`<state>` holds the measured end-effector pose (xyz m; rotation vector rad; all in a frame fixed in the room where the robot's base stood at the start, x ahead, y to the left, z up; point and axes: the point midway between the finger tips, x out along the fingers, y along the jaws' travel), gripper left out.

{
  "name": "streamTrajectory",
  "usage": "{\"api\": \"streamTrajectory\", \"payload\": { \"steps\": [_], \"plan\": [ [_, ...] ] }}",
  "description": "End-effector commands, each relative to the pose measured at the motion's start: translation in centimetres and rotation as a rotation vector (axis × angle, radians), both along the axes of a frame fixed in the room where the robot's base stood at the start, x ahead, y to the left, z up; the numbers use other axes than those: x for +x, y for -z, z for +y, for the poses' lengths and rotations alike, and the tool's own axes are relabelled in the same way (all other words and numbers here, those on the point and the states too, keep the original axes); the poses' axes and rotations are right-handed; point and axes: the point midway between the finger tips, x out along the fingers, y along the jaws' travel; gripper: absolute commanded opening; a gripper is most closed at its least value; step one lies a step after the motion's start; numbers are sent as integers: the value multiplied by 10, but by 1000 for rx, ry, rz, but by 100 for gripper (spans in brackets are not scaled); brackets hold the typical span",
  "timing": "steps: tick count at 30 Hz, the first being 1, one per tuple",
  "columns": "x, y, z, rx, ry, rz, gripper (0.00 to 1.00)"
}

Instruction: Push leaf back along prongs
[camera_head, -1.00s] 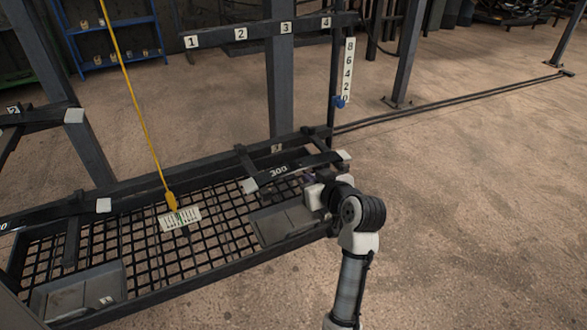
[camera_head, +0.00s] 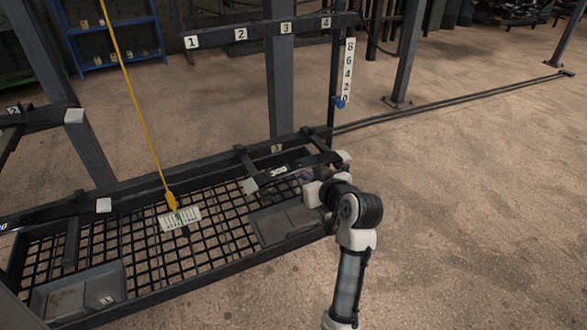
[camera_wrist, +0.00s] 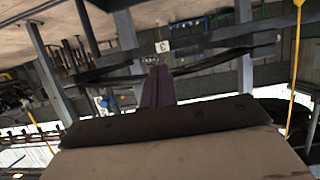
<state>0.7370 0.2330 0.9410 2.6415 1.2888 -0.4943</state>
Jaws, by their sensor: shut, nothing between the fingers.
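The leaf (camera_head: 293,168), a dark bar marked 300, lies across two dark prongs. The left prong has a white tip (camera_head: 249,186) and the right prong has another white tip (camera_head: 344,156). My gripper (camera_head: 307,174) is at the near side of the leaf, toward its right half. Its purple fingers are shut and empty, and they also show in the wrist view (camera_wrist: 157,86), pointing at the dark bars of the rack. I cannot tell whether the fingertips touch the leaf. The wrist partly hides the area by the right prong.
A mesh tray (camera_head: 130,240) with grey plates lies below the prongs. A yellow cord (camera_head: 140,105) hangs over a white scale card (camera_head: 180,219). A numbered beam (camera_head: 262,33) and post (camera_head: 281,90) stand behind. The floor to the right is clear.

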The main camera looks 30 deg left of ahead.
Motion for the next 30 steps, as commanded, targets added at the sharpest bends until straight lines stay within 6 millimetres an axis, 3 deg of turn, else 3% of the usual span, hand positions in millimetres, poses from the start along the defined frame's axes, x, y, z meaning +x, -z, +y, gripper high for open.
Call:
{"api": "streamTrajectory", "payload": {
  "steps": [30],
  "plan": [
    [25,0,33,-1,-1,0,0]
  ]
}}
